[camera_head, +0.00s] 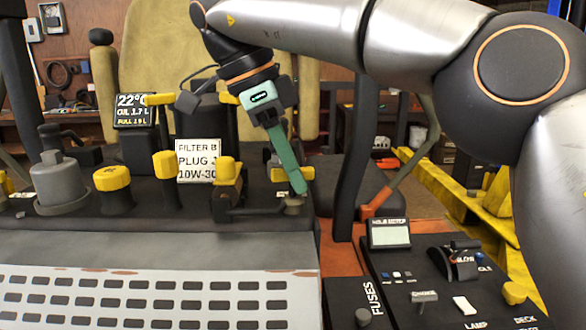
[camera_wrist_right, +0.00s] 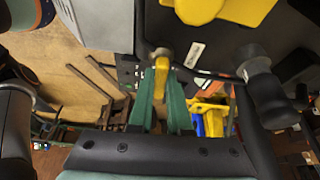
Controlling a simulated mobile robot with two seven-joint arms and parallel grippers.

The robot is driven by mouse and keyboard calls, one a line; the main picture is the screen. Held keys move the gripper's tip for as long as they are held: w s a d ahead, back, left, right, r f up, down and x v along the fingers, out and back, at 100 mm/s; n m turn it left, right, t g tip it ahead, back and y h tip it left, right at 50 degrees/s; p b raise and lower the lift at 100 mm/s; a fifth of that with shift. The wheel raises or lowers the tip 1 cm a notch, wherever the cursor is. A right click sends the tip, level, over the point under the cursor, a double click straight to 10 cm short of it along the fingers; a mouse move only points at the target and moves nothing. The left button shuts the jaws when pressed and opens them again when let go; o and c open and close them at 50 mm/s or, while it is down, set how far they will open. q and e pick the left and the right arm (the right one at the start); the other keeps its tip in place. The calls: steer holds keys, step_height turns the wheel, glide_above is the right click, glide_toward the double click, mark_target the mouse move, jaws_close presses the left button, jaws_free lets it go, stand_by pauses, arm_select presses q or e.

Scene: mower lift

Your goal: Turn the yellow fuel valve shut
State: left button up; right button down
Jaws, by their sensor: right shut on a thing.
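The yellow fuel valve shows in the right wrist view as a narrow yellow handle (camera_wrist_right: 161,76) with a rounded grey-brown end at its top. My right gripper (camera_wrist_right: 162,92) has its two green fingers on either side of this handle and is shut on it. In the head view my right gripper (camera_head: 300,190) reaches down to the right front corner of the dark engine deck. A small grey-brown valve body (camera_head: 293,205) shows just under the fingertips. The handle itself is hidden there by the fingers, so its angle is unclear. My left gripper is not in view.
Several yellow caps stand on the deck, one near the valve (camera_head: 228,171). A grey filter housing (camera_head: 60,184) is at the left. A sign (camera_head: 198,160) stands behind. A control panel (camera_head: 440,275) with levers is at the lower right. The seat (camera_head: 155,60) is behind.

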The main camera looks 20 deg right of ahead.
steer(key=shift+f+m, duration=0.1)
steer(key=shift+m, duration=0.5)
steer(key=c, duration=0.9)
jaws_free()
steer(key=shift+o, duration=0.2)
steer(key=shift+n, duration=0.4)
